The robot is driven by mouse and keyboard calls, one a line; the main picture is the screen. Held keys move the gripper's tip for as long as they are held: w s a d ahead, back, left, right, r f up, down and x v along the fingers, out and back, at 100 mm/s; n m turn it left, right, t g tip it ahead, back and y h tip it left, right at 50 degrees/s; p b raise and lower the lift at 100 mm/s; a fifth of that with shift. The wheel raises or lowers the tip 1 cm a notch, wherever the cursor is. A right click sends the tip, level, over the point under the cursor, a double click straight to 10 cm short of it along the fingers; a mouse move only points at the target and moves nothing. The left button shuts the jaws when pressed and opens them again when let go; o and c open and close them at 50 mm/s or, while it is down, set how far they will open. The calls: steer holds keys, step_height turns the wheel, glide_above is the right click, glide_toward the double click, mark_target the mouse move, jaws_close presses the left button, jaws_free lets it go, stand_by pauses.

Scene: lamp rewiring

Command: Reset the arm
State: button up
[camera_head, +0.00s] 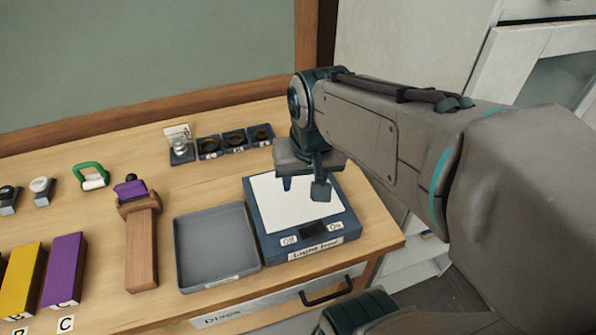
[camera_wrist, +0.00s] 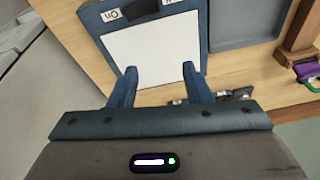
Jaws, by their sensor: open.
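My gripper (camera_head: 303,190) is open and empty, hanging above the white top of the light panel box (camera_head: 318,243) at the right part of the bench. In the wrist view, my two blue fingers (camera_wrist: 162,88) stand apart over the far end of that box's white surface (camera_wrist: 150,50). Nothing shows between the fingers. My arm reaches in from the right in the head view and hides part of the bench's right side.
A grey tray (camera_head: 215,247) lies left of the box. A wooden stand with a purple piece (camera_head: 130,188), a green-handled item (camera_head: 91,176), yellow (camera_head: 22,280) and purple blocks (camera_head: 65,270) are further left. Small dark holders (camera_head: 235,141) sit behind. A drawer handle (camera_head: 327,291) projects in front.

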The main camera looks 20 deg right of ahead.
steer(key=shift+s+f+n, duration=0.5)
steer(key=shift+s, duration=0.35)
steer(key=shift+s+f+n, duration=0.5)
steer(key=shift+s, duration=0.3)
